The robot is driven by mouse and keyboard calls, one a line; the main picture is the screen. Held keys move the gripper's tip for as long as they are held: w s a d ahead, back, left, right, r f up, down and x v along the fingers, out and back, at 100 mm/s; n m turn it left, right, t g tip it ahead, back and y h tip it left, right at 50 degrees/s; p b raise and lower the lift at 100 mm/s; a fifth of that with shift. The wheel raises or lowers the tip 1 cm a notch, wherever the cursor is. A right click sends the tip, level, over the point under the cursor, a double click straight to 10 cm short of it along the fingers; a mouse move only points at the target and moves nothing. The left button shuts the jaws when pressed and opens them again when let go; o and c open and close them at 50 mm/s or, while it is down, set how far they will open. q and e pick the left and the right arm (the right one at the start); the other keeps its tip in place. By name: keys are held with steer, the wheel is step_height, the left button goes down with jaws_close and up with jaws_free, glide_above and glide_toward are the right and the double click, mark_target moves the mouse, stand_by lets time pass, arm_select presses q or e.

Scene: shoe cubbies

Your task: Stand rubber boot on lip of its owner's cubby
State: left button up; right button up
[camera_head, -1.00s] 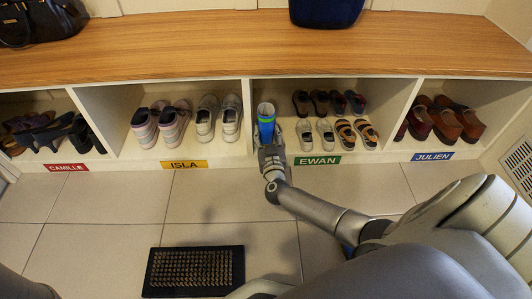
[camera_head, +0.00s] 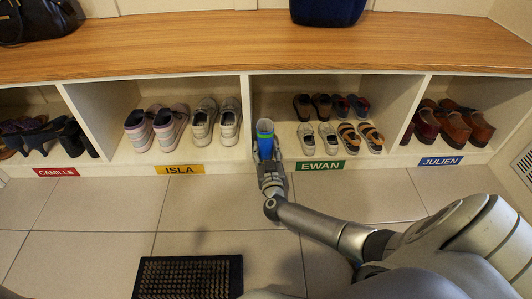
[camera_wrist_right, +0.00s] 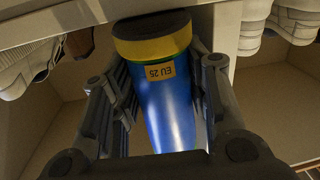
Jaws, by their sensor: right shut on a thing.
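The rubber boot (camera_head: 265,138) is blue with a coloured rim at its open top. It looks upright at the front left of the cubby labelled EWAN (camera_head: 323,165), close to the divider beside ISLA. My right gripper (camera_head: 271,176) is shut on it from the front. In the right wrist view the boot (camera_wrist_right: 168,105) lies between the two fingers (camera_wrist_right: 160,80), with a yellow band, a dark end and a tag reading EU 25. Whether its underside touches the lip is hidden. My left gripper is out of view.
Several shoes fill EWAN's cubby to the right of the boot (camera_head: 337,122). Shoes also stand in the ISLA (camera_head: 180,125), JULIEN (camera_head: 452,124) and CAMILLE (camera_head: 45,138) cubbies. The wooden bench top (camera_head: 250,48) overhangs them. A dark mat (camera_head: 188,277) lies on the floor.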

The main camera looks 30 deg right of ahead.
steer(key=shift+f, duration=0.1)
steer(key=o, duration=1)
